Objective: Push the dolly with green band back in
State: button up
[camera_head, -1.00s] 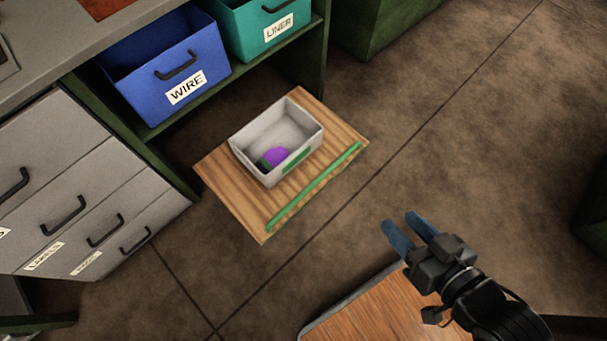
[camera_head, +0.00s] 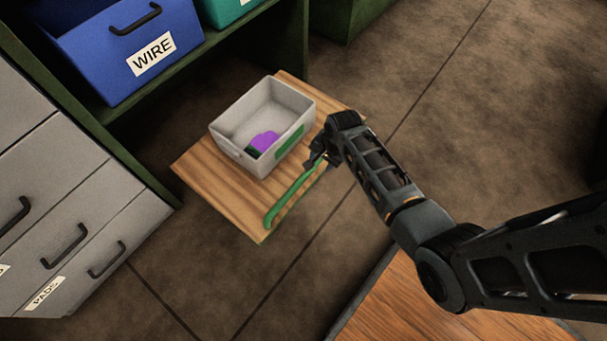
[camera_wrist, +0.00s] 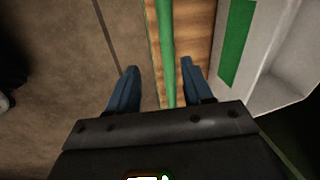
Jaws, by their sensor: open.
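The dolly (camera_head: 215,187) is a low wooden board that sticks out from under the shelf unit. A green bar (camera_head: 290,198) runs along its outer edge; it also shows in the wrist view (camera_wrist: 167,50). A light grey bin (camera_head: 230,147) with a green patch on its side stands on the board and holds a purple object (camera_head: 264,141). My gripper (camera_wrist: 158,80) is open, with one blue finger on each side of the green bar. I cannot tell whether the fingers touch it. In the head view my arm hides the fingertips and the bar's far end.
A blue bin (camera_head: 130,50) labelled WIRE and a teal bin (camera_head: 222,10) sit on the shelf above the dolly. A grey drawer cabinet (camera_head: 70,200) stands at the left. My own wooden top fills the lower right. Bare floor (camera_head: 440,150) lies beyond the dolly.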

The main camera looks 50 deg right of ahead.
jog(key=shift+m+g, duration=0.3)
jog(key=w+f+b, duration=0.1)
jog(key=f, duration=0.1)
jog(key=w+f+b, duration=0.1)
jog(key=f+b, duration=0.1)
jog(key=f, duration=0.1)
jog(key=w+f+b, duration=0.1)
jog(key=f+b, duration=0.1)
jog(key=f, duration=0.1)
jog(key=shift+w+d+f, duration=0.2)
jog(key=shift+d, duration=0.1)
grip_shut()
